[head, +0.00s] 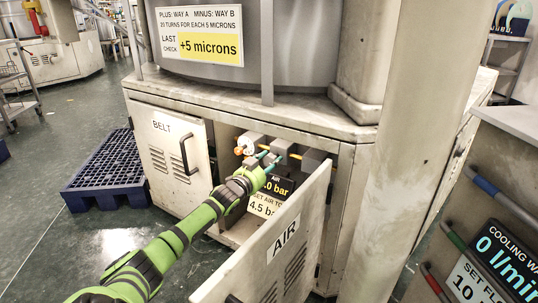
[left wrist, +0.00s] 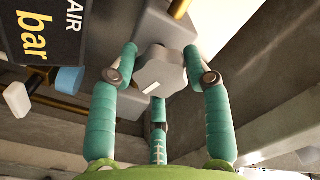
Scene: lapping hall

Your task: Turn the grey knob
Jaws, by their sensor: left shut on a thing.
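The grey knob (left wrist: 160,72) is a lobed grey piece with a white mark on its face, seen in the left wrist view. It sits on a grey block inside the open cabinet. My left gripper (head: 264,165) reaches into the cabinet in the head view. In the left wrist view its teal fingers (left wrist: 162,66) are shut on the knob, one on each side. In the head view the gripper hides the knob. A dark air display (head: 283,187), partly covered, reads ".0 bar"; its first digit is hidden. A label (head: 264,206) below says to set air to 4.5 bar. My right gripper is not in view.
The open AIR door (head: 282,246) stands to the right of my left arm. The closed BELT door (head: 172,155) is on the left. An orange and white fitting (head: 243,147) is close to the gripper. A blue pallet (head: 105,168) lies on the floor at left.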

